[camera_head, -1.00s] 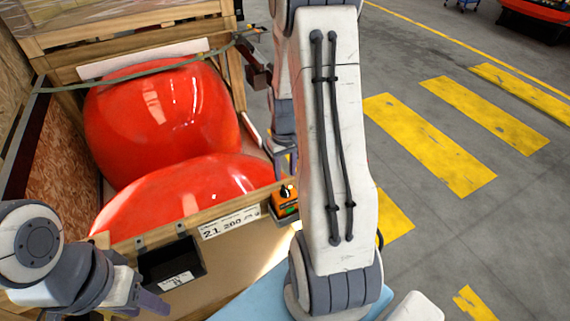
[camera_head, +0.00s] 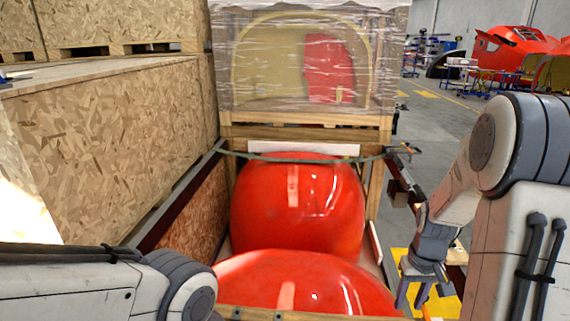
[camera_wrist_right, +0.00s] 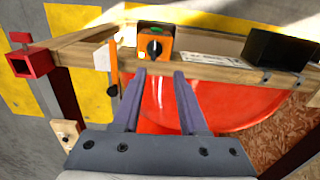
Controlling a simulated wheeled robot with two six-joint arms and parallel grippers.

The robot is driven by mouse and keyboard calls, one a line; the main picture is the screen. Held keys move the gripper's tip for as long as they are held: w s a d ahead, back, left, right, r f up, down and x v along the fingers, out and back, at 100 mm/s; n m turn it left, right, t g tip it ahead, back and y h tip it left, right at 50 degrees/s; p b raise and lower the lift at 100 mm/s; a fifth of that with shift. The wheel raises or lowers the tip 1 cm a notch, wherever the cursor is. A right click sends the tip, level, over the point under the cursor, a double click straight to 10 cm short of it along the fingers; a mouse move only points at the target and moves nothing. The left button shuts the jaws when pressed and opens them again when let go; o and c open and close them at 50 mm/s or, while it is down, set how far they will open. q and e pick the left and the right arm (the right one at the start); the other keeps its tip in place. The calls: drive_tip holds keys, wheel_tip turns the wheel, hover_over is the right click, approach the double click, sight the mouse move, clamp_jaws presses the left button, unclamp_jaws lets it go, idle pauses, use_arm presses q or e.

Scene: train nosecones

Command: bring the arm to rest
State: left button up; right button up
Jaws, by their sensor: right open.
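My right arm (camera_head: 520,250) comes in at the right edge of the head view and bends down. Its gripper (camera_head: 414,300) hangs at the crate's right side, fingers pointing down. In the right wrist view the gripper (camera_wrist_right: 160,76) is open, with nothing between its two fingers. My left arm (camera_head: 95,290) crosses the lower left of the head view. Its gripper is not in view.
Red nosecones (camera_head: 298,210) lie in an open wooden crate. An orange box with a black knob (camera_wrist_right: 155,44) sits on the crate's edge beyond the right fingertips. A strap (camera_head: 300,158) crosses the crate. Tall board crates (camera_head: 120,150) stand left.

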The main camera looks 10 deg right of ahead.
drive_tip(key=s+a+r+n+b, duration=0.1)
drive_tip(key=a+r+n, duration=0.1)
drive_tip(key=a, duration=0.7)
drive_tip(key=s+a+r+n+b, duration=0.1)
drive_tip(key=a+r+n, duration=0.1)
drive_tip(key=a, duration=0.7)
drive_tip(key=s+a+r+n+y, duration=0.1)
drive_tip(key=s+a+n, duration=0.4)
drive_tip(key=s+a, duration=0.6)
drive_tip(key=s+r+b, duration=0.1)
drive_tip(key=s, duration=0.2)
drive_tip(key=shift+s+a+n, duration=0.2)
drive_tip(key=shift+a+n, duration=0.1)
drive_tip(key=shift+a, duration=0.05)
